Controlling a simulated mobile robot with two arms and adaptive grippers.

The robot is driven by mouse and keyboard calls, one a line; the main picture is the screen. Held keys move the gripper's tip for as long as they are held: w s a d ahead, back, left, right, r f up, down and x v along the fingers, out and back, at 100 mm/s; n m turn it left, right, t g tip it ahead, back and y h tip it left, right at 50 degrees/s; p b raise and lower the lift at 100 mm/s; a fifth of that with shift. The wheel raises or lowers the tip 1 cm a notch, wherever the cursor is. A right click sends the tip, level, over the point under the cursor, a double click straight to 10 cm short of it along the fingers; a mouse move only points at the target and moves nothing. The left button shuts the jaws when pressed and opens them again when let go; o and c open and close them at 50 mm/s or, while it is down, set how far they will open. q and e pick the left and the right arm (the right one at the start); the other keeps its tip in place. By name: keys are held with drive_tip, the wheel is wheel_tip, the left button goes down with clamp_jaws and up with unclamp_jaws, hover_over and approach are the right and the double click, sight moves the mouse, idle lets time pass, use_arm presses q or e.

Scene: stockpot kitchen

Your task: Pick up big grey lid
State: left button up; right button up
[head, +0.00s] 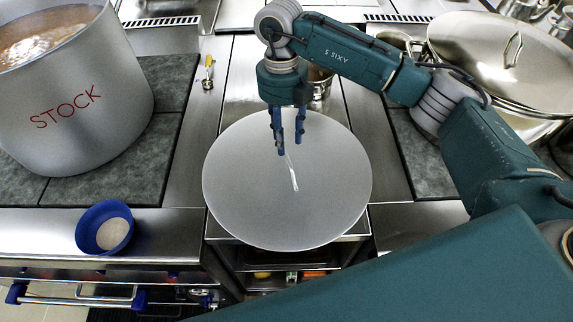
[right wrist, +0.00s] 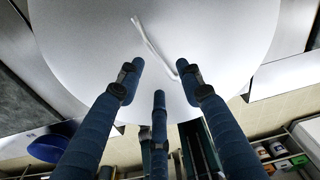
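The big grey lid (head: 245,190) is a wide, flat disc. It overlaps the front edge of the steel counter in the middle of the head view, and its thin pale handle (head: 292,175) stands out near its centre. The lid also fills the upper part of the right wrist view (right wrist: 90,40), with its handle (right wrist: 152,48) ahead of the fingers. My right gripper (head: 288,146) is over the far half of the lid, fingers spread apart with nothing between them. The handle appears beyond the fingertips. My left gripper is out of view.
A large stockpot (head: 100,110) marked STOCK stands at the left. A blue bowl (head: 92,220) sits at the front left edge. A shiny lidded pot (head: 475,55) stands at the back right. A small steel container (head: 321,85) is behind my gripper. An open shelf lies below.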

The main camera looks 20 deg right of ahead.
sight(286, 158)
wheel_tip(286, 158, down, 2)
drive_tip(key=shift+f, duration=0.1)
drive_tip(key=shift+s+f+p, duration=0.25)
drive_tip(key=shift+f+p, duration=0.3)
drive_tip(key=shift+p, duration=0.15)
drive_tip(key=f, duration=0.1)
drive_tip(key=f+p, duration=0.1)
drive_tip(key=f, duration=0.1)
drive_tip(key=shift+s+a+f+p, duration=0.15)
drive_tip(key=shift+s+f+p, duration=0.15)
drive_tip(key=shift+p, duration=0.05)
drive_tip(key=shift+f, duration=0.35)
drive_tip(key=shift+c, duration=0.5)
clamp_jaws()
drive_tip(key=shift+w+r, duration=0.1)
